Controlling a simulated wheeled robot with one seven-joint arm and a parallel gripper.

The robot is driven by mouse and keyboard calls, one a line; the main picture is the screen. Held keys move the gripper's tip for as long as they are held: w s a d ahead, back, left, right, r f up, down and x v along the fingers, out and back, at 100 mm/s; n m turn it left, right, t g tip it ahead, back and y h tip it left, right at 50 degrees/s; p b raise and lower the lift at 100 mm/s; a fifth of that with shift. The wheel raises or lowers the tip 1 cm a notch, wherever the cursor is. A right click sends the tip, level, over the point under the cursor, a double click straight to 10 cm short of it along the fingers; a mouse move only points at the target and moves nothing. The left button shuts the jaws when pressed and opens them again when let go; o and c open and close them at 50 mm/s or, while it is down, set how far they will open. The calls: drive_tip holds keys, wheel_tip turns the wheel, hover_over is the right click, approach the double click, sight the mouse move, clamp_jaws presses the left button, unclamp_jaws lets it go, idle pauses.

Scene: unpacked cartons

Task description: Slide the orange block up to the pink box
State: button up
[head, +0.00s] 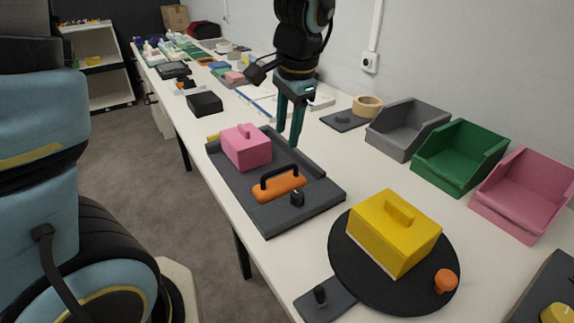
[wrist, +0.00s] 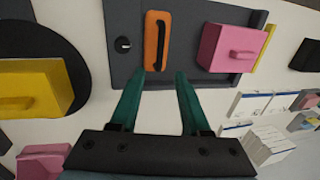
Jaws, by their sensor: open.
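The orange block (head: 279,187) with a black arched handle lies on a dark grey tray (head: 275,220). The pink box (head: 246,147), with a pink grip on top, sits on the same tray farther back, with a gap between the two. In the wrist view the orange block (wrist: 157,42) is left of the pink box (wrist: 230,48). My gripper (head: 291,142) points down near the tray's right raised edge, its two green fingers apart and empty. In the wrist view its fingertips (wrist: 160,74) are just below the orange block's near end; I cannot tell whether they touch it.
A small black knob (head: 297,197) stands on the tray beside the orange block. A yellow box (head: 394,230) sits on a black round plate in front. Grey, green and pink bins (head: 520,192) line the wall. A black block (head: 205,103) lies behind the tray.

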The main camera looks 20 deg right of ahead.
sight(282, 168)
drive_tip(key=f, duration=0.3)
drive_tip(key=w+f, duration=0.1)
drive_tip(key=f, duration=0.2)
drive_tip(key=w+f, duration=0.1)
drive_tip(key=f, duration=0.2)
drive_tip(key=shift+a+f, duration=0.25)
drive_tip(key=shift+f, duration=0.1)
drive_tip(key=shift+c, duration=0.4)
clamp_jaws()
idle(0.5)
